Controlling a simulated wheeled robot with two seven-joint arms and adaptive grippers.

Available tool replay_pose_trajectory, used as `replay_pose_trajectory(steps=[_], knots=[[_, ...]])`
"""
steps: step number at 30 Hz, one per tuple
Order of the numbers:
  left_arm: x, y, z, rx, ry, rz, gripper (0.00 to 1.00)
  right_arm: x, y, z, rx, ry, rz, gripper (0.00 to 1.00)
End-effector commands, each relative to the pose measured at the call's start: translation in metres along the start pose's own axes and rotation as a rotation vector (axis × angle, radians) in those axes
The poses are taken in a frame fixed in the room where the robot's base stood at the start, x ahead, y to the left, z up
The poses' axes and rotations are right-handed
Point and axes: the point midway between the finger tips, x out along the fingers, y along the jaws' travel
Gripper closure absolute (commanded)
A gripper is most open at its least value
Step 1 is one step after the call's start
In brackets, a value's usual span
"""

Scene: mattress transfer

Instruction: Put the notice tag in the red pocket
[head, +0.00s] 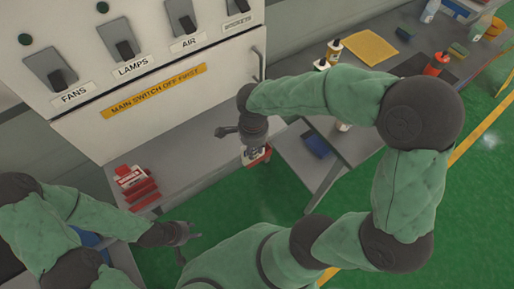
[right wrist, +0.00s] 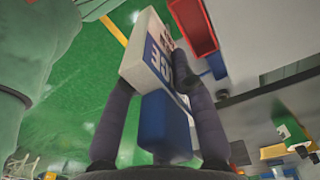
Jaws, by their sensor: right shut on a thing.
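My right gripper (head: 247,138) is shut on the notice tag (head: 250,156), beside the right end of the grey bench. In the right wrist view the tag (right wrist: 146,48) is a tilted white slab with a blue lettered face, between the two dark fingers. A red open holder (right wrist: 195,27), which looks like the red pocket, is just beyond the tag's upper end. In the head view red shows at the tag's lower edge; I cannot tell whether that is the pocket. My left gripper (head: 186,246) is open and empty at the lower left.
A red-and-white item (head: 128,176) and red blocks lie on the grey bench (head: 195,158). A switch panel (head: 150,60) stands behind. Green floor (head: 270,195) is clear between.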

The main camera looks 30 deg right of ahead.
Motion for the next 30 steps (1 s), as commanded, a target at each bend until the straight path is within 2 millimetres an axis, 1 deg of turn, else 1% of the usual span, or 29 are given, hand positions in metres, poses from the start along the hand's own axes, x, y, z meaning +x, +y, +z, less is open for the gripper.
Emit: replay_pose_trajectory(steps=[1, 4, 9, 17, 19, 24, 27, 30], knots=[[0.002, -0.001, 0.0, 0.0, 0.0, 0.0, 0.6, 0.007, -0.007, -0.009, 0.005, 0.0, 0.003, 1.0], [0.006, -0.002, 0.0, 0.0, 0.0, 0.0, 0.6, 0.026, -0.016, -0.017, 0.003, -0.001, 0.005, 1.0], [0.009, -0.003, -0.001, 0.0, 0.0, 0.0, 0.6, 0.047, -0.029, -0.03, 0.001, 0.0, 0.002, 1.0], [0.011, -0.004, -0.001, 0.0, 0.0, 0.0, 0.6, 0.058, -0.037, -0.037, -0.001, -0.001, 0.001, 1.0], [0.013, -0.004, -0.001, 0.0, 0.0, 0.0, 0.6, 0.065, -0.04, -0.041, 0.001, -0.001, 0.0, 1.0], [0.018, -0.006, -0.001, 0.0, 0.0, 0.0, 0.6, 0.09, -0.04, -0.04, 0.0, -0.001, 0.001, 1.0], [0.018, -0.007, -0.001, 0.0, 0.0, 0.0, 0.6, 0.094, -0.04, -0.041, 0.0, 0.0, -0.001, 1.0], [0.018, -0.006, -0.001, 0.0, 0.0, 0.0, 0.6, 0.093, -0.04, -0.041, -0.001, 0.0, -0.001, 1.0]])
